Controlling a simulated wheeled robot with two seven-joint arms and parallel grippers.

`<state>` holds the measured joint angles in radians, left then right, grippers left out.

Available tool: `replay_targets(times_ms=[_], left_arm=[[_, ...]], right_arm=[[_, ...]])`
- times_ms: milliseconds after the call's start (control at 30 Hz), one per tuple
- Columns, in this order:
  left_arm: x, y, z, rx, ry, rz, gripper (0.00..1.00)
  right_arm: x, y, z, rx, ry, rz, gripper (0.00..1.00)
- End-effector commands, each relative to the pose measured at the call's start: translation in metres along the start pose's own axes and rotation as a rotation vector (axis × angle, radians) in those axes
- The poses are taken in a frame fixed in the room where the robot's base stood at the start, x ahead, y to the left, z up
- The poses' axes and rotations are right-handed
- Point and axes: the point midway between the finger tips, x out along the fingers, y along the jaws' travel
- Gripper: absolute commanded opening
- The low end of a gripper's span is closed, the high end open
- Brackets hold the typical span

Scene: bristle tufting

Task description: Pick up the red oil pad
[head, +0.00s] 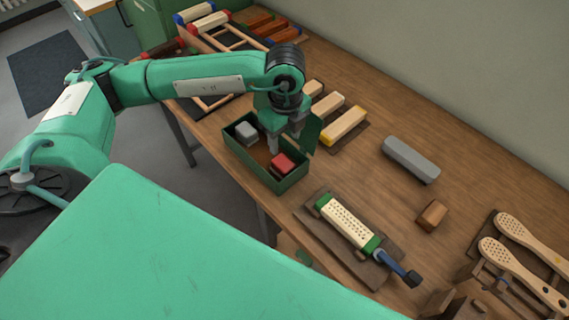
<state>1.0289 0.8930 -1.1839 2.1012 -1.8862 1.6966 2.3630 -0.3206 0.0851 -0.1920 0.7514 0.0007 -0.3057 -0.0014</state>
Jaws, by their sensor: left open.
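The red oil pad (284,163) lies in the right part of an open green box (267,178) on the wooden table. A dark piece shows at the pad's front side. A grey pad (246,132) lies in the left part of the same box. My left gripper (285,142) points down over the box, just behind the red pad in the picture. Its jaws are open with nothing seen between them. I cannot tell whether a fingertip touches the pad. My right gripper is out of view.
The box's green lid (311,134) stands raised behind my gripper. A perforated cream block with green ends (347,222) sits on a dark board in front. A grey bar (411,159), a small brown block (432,215) and wooden brush bodies (523,264) lie to the right.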

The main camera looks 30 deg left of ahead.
Motion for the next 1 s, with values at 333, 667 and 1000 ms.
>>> replay_targets(times_ms=[333, 667, 1000], left_arm=[[0.06, 0.001, -0.001, 0.003, 0.005, 0.003, 0.53], [0.092, 0.002, 0.004, 0.003, 0.005, 0.004, 0.53], [0.119, 0.002, 0.004, 0.005, 0.007, 0.0, 0.53]], right_arm=[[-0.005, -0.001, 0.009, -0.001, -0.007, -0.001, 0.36], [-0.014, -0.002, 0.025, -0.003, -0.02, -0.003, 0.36], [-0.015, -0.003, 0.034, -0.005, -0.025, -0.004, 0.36]])
